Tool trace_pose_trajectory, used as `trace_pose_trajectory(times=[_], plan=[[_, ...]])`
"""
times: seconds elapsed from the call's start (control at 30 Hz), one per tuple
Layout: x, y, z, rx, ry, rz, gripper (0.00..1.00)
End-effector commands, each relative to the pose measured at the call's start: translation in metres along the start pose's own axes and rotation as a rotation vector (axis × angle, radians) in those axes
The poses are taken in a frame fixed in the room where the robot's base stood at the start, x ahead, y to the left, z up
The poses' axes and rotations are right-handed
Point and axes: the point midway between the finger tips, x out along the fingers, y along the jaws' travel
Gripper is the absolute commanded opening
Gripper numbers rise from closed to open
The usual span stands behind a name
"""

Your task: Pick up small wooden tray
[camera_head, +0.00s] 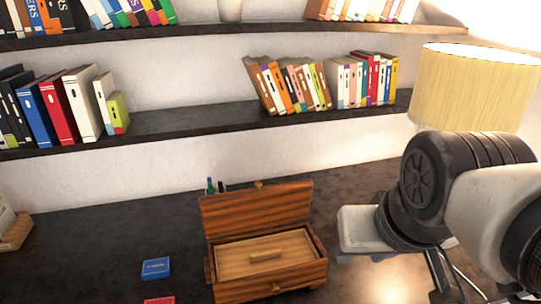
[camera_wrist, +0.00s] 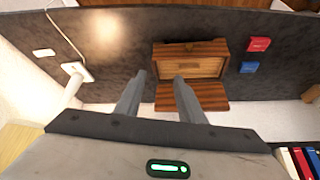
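The small wooden tray (camera_head: 240,260) is a light-wood panel with a raised bar handle. It sits inside a darker, striped wooden box (camera_head: 270,290) whose lid (camera_head: 257,207) stands open at the back. In the wrist view the tray (camera_wrist: 197,67) shows inside the box (camera_wrist: 190,48), with the lid (camera_wrist: 192,97) below it in the picture. My gripper (camera_wrist: 160,78) is open and empty. Its fingers are spread apart in the wrist view, and the tray appears beyond and to the right of them. In the head view its fingertips are not clearly shown.
A blue box (camera_head: 156,268) and a red box (camera_head: 160,301) lie left of the wooden box on the dark desk. Pens (camera_head: 211,186) stand behind the lid. A lamp (camera_head: 475,88) is at the right. Shelves of books (camera_head: 62,110) run above the desk.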

Motion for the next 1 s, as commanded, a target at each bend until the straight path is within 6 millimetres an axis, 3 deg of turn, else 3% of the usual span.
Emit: trace_pose_trajectory(times=[0.47, 0.67, 0.77, 0.87, 1.0], plan=[[0.000, 0.000, 0.000, 0.000, 0.000, 0.000, 0.35], [0.010, -0.007, -0.012, -0.016, -0.011, -0.023, 0.68], [0.031, -0.021, -0.033, -0.044, -0.031, -0.060, 0.84], [0.066, -0.043, -0.059, -0.080, -0.054, -0.097, 1.00], [0.125, -0.078, -0.087, -0.136, -0.079, -0.128, 1.00]])
